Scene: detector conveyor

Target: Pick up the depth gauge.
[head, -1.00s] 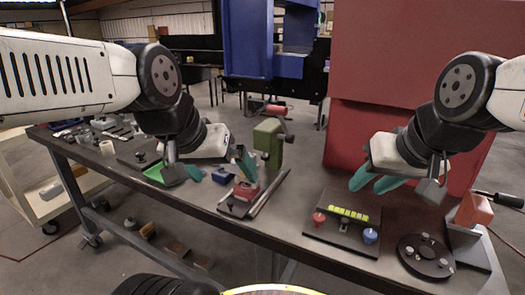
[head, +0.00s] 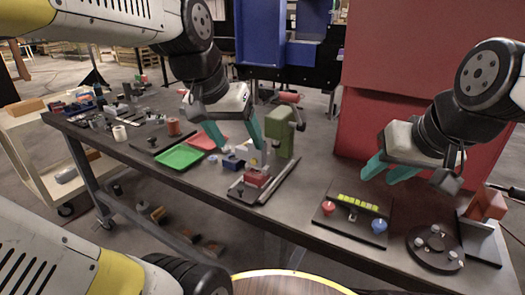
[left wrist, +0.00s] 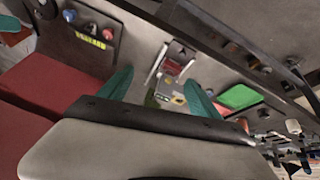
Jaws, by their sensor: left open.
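I cannot single out the depth gauge with certainty in either view. My left gripper (head: 236,135) is open and empty, its teal fingers above the table just left of the green press (head: 282,130). In the left wrist view the open fingers (left wrist: 159,78) frame a red vise (left wrist: 173,66) and small grey and yellowish parts, too small to name. The red vise (head: 257,178) also shows in the head view, in front of the press, with a blue block (head: 234,161) to its left. My right gripper (head: 388,172) is open and empty above the right part of the table.
A green tray (head: 181,157) and a red tray (head: 208,139) lie left of the blue block. A panel with red and blue knobs (head: 351,217) and a round dark fixture (head: 434,249) occupy the right. Small parts crowd the table's far left. A red cabinet (head: 400,118) stands behind.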

